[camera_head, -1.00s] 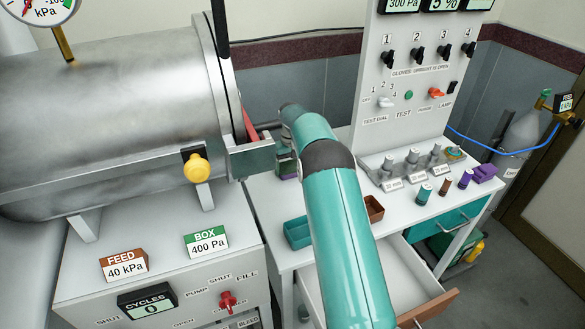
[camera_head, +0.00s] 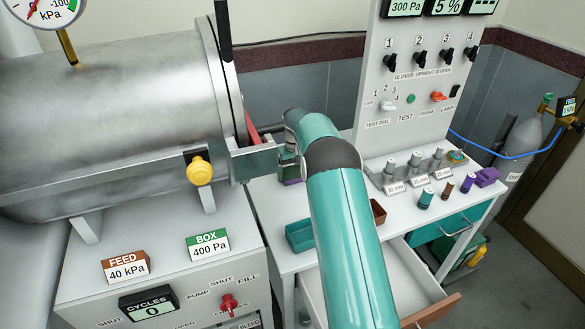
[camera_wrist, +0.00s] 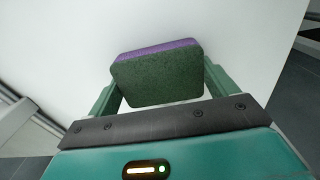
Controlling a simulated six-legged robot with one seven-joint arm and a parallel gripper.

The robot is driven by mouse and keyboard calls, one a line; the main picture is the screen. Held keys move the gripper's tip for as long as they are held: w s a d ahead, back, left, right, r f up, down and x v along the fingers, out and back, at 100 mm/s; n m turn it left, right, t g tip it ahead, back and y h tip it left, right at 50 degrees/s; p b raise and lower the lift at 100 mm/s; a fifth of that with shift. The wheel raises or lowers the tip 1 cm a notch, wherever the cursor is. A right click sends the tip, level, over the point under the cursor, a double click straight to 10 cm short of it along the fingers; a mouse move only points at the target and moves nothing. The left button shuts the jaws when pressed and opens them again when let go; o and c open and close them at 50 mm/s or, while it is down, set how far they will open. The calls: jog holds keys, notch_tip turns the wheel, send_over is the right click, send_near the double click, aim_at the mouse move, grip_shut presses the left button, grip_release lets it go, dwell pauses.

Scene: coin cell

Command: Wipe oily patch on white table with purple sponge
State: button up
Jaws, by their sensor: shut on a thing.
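The purple sponge (camera_wrist: 157,75) is between the two fingers of my gripper (camera_wrist: 160,82) in the wrist view. Its dark green side faces the camera, and a purple layer shows along its far edge. The bare white table surface (camera_wrist: 245,35) fills the background behind it. I cannot tell whether the sponge touches the table. In the head view my gripper (camera_head: 289,166) is mostly hidden behind my arm, with a bit of purple beside it over the white table (camera_head: 262,198). I cannot make out the oily patch in either view.
A metal chamber (camera_head: 110,110) stands close left of my arm, its bracket (camera_head: 255,161) near my gripper. An open drawer (camera_head: 410,282) juts out in front. Small cells and a purple block (camera_head: 487,177) lie right.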

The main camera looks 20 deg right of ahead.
aim_at(295, 171)
jog(key=shift+s, duration=0.1)
jog(key=shift+r, duration=3)
jog(key=shift+r, duration=0.1)
jog(key=shift+r, duration=1.4)
